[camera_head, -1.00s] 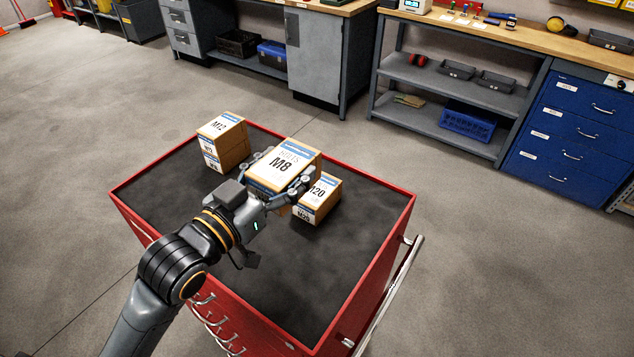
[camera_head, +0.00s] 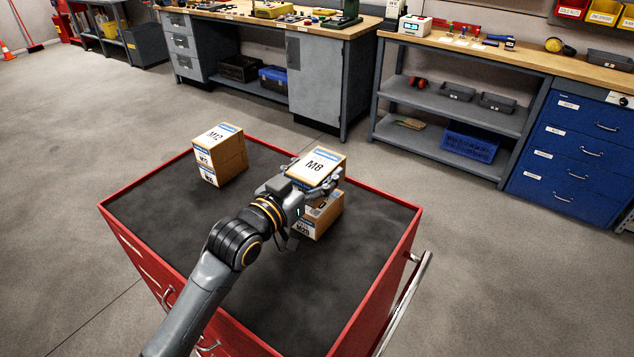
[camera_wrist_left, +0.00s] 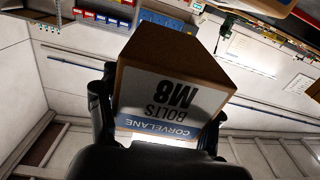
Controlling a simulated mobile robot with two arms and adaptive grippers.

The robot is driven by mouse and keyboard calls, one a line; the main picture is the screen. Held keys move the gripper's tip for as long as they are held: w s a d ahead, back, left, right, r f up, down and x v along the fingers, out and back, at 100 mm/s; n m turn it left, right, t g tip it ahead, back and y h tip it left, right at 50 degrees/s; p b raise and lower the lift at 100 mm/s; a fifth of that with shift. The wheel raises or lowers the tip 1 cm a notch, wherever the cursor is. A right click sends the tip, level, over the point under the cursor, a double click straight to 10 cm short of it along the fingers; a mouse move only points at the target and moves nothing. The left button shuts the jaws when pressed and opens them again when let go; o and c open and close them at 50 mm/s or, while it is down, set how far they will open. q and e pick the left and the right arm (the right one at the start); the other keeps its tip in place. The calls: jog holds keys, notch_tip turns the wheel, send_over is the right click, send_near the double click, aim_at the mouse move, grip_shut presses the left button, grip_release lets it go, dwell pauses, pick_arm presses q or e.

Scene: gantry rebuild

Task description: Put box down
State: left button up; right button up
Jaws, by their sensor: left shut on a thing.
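The M8 bolts box (camera_head: 318,168) is brown cardboard with a white and blue label. My left gripper (camera_head: 312,185) is shut on it. In the head view it shows over the M20 box (camera_head: 322,217), which stands on the cart top; I cannot tell whether the two boxes touch. The left wrist view shows the M8 box (camera_wrist_left: 172,95) between the dark fingers, its label upside down. The M12 box (camera_head: 222,155) stands on the cart's far left part. My right gripper is not in view.
The red cart (camera_head: 385,290) has a dark top with a raised rim and a side handle (camera_head: 408,295). The top is bare between the M12 and M20 boxes and at the right. Workbenches (camera_head: 470,110) stand beyond across open floor.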

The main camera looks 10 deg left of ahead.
pick_arm(q)
jog(key=f, duration=0.3)
jog(key=shift+w+p, duration=0.25)
jog(key=shift+p, duration=0.1)
jog(key=shift+f, duration=0.2)
jog(key=shift+f, duration=0.15)
jog(key=o, duration=1.6)
jog(key=shift+s, duration=0.1)
jog(key=shift+c, duration=0.2)
jog(key=b+v, duration=0.2)
jog(key=v, duration=1)
